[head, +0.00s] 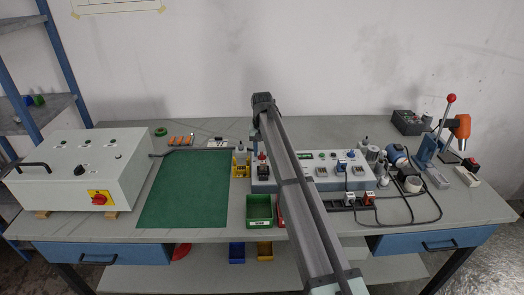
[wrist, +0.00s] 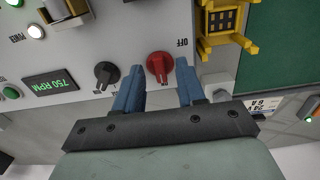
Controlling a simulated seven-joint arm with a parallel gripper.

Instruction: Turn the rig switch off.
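A red rotary switch (wrist: 159,67) with an OFF label at its upper right sits on a pale panel in the wrist view. A pale mark shows on its lower side, away from that label. My gripper (wrist: 160,68) is open, with one blue fingertip on either side of the red switch in the picture. I cannot tell whether the fingers touch it. In the head view, the pale rig box (head: 320,183) stands mid-table, partly hidden by my arm, and the red switch cannot be made out clearly.
A yellow holder (wrist: 230,25) is close on the right. A white cabinet (head: 75,170) with a red-and-yellow switch stands left. The green mat (head: 185,190) is clear.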

